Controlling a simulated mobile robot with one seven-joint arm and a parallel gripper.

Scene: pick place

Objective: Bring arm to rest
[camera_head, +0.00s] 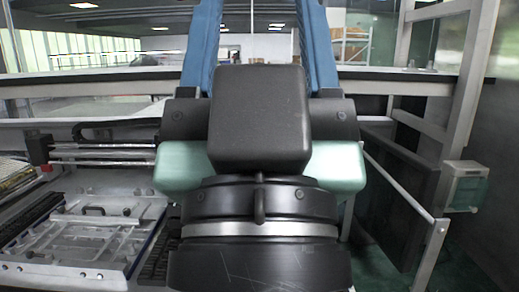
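My arm fills the middle of the head view, with its dark, rounded housing, black base ring and pale green side covers close to the camera. Two blue struts rise behind the housing to the top edge of the picture. My gripper is not in view, so I cannot see whether it is open or holds anything.
At the left is a machine bed with a metal plate (75,240) and a rail with a red-ended block (38,148). At the right stand a grey metal frame (462,90), a dark panel (398,200) and a small pale box (465,186). Green floor (465,265) shows at lower right.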

